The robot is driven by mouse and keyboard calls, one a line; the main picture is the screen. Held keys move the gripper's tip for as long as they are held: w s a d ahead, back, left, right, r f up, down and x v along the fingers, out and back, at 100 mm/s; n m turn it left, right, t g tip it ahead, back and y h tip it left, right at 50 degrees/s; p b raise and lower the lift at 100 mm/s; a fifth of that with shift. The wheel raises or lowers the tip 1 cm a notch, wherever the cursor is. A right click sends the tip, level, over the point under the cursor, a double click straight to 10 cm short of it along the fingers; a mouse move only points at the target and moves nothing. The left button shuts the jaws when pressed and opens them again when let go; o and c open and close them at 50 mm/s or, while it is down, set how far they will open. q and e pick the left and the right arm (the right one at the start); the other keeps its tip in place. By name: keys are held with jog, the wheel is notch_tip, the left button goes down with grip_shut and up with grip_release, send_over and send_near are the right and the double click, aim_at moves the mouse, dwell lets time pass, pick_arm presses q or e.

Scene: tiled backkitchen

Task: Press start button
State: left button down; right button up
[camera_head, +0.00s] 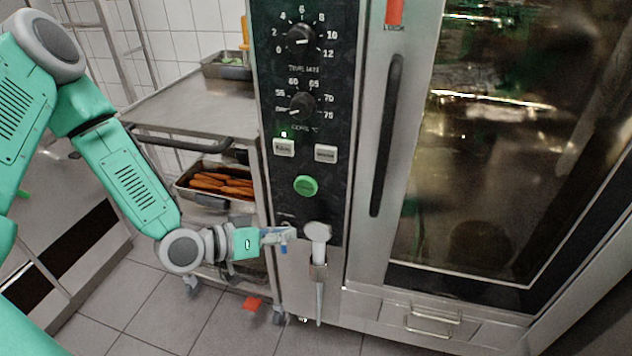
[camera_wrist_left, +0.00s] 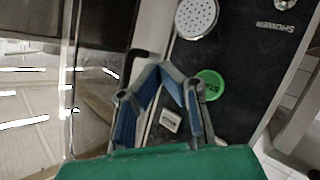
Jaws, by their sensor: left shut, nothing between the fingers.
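The round green start button (camera_head: 306,186) is on the lower part of the oven's black control panel (camera_head: 340,110). It also shows in the left wrist view (camera_wrist_left: 211,84), partly behind a finger. My left gripper (camera_head: 290,233) is shut and empty. In the head view it is below and left of the green button, by the panel's lower left edge. In the left wrist view its blue-padded fingers (camera_wrist_left: 170,72) meet at the tips, just left of the button in the picture. I cannot tell whether they touch the panel. My right gripper is not in view.
Two dials, including the upper one (camera_head: 300,38), and two small white buttons sit above the green button. A hand shower (camera_head: 318,240) hangs just right of my gripper. The oven door handle (camera_head: 386,135) is further right. A trolley with a tray of carrots (camera_head: 215,184) stands left.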

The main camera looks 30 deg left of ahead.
aim_at(304, 195)
pick_arm(q)
jog(key=shift+t, duration=0.3)
jog(key=w, duration=0.3)
jog(key=w+a+r+b, duration=0.1)
jog(key=w, duration=0.2)
jog(key=w+b, duration=0.1)
jog(key=w, duration=0.3)
jog(key=shift+a+r, duration=0.15)
jog(key=shift+a, duration=0.25)
jog(key=shift+w+a+r, duration=0.1)
jog(key=shift+w, duration=0.25)
jog(key=shift+a, duration=0.15)
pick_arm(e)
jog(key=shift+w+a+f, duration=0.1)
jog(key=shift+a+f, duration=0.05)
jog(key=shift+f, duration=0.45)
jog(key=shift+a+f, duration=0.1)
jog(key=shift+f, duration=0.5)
